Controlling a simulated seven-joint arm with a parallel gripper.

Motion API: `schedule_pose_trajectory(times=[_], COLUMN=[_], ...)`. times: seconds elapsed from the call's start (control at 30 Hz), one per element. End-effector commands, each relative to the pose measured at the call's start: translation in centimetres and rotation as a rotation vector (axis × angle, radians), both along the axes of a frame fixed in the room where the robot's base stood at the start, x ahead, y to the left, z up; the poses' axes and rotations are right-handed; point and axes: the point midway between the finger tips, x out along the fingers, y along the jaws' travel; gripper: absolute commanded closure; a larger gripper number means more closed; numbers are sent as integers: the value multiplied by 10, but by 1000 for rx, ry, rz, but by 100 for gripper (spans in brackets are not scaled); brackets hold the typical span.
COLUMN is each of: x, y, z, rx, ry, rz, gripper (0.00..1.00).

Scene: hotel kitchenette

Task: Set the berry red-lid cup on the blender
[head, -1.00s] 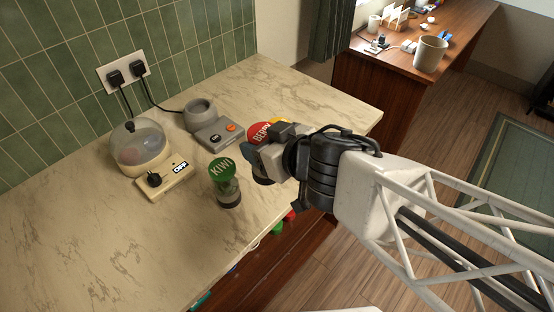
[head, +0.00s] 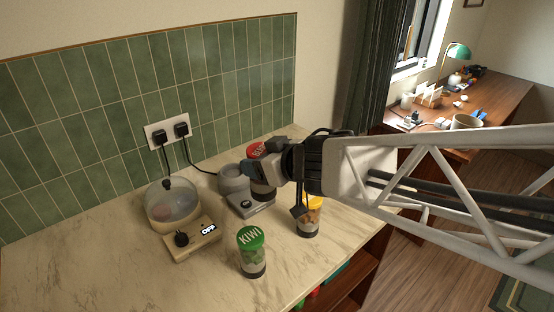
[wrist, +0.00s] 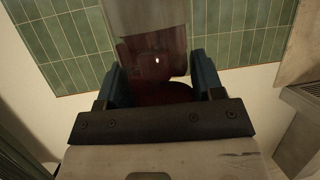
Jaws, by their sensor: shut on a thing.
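The berry cup (head: 257,150) has a red lid with white letters and is held upright over the counter, partly hidden by my gripper. My gripper (head: 264,172) is shut on its side. In the wrist view the cup (wrist: 150,35) stands between the two blue fingers (wrist: 160,78), its dark red lid (wrist: 165,92) close to the palm. The grey blender (head: 231,181) has a round socket and a flat control part. Whether the cup touches the blender cannot be told.
A green-lid KIWI cup (head: 252,257) stands at the front. A yellow-lid cup (head: 310,220) stands under my arm. A cream appliance with a clear dome (head: 172,203) is left of the blender. Cords run to a wall socket (head: 167,131). The front left counter is clear.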

Motion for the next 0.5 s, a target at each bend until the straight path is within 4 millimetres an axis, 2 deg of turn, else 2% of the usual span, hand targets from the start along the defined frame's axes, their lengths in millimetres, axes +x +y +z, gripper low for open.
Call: schedule_pose_trajectory(times=[0.5], x=[64], y=[41], z=[2], rx=[0], ry=[5], rz=[124], gripper=[73])
